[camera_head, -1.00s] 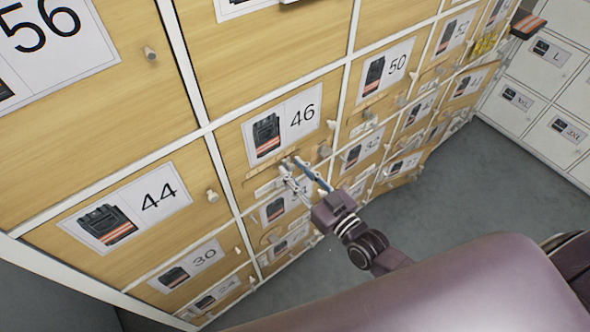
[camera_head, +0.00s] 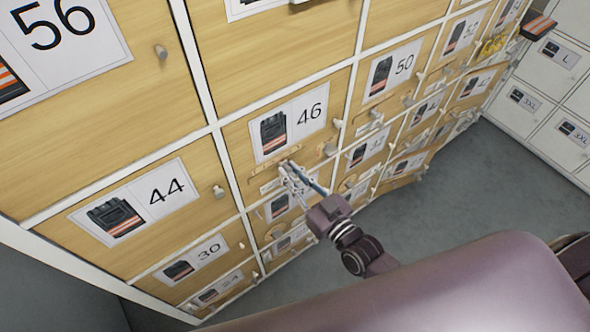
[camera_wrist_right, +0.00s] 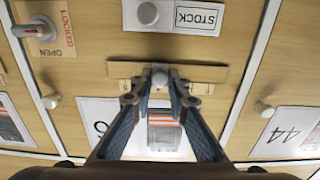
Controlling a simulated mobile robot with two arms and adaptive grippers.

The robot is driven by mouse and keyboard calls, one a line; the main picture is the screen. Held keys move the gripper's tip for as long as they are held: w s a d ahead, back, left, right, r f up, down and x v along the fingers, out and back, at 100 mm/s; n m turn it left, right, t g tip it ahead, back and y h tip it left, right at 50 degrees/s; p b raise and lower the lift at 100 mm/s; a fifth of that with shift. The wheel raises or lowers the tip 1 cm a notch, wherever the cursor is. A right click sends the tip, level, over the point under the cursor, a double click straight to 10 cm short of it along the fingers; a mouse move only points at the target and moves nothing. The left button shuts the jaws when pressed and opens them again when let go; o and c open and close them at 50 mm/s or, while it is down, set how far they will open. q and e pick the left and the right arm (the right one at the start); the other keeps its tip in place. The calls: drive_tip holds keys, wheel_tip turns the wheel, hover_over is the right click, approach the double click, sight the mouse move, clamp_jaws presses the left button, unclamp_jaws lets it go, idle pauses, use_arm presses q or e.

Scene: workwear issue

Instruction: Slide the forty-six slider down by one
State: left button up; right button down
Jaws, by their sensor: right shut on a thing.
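The door marked 46 (camera_head: 309,113) is light wood with a picture label of a dark garment with orange stripes. Below its label is a wooden slider strip with a grey knob. In the right wrist view the strip (camera_wrist_right: 210,73) runs across the picture, and the slider knob (camera_wrist_right: 160,77) sits between my fingertips. My right gripper (camera_head: 290,172) is shut on this knob, in front of the door. It also shows in the wrist view (camera_wrist_right: 160,98), its fingers partly covering the label (camera_wrist_right: 165,142). My left gripper is not in view.
A STOCK plate (camera_wrist_right: 199,18) with a round knob and a LOCKED/OPEN turning handle (camera_wrist_right: 35,27) are close by. White lockers (camera_head: 540,110) stand right; grey floor (camera_head: 460,200) is clear.

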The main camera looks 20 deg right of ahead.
drive_tip(key=c, duration=1.8)
unclamp_jaws()
drive_tip(key=shift+c, duration=0.2)
drive_tip(key=shift+s, duration=0.1)
drive_tip(key=v, duration=1.2)
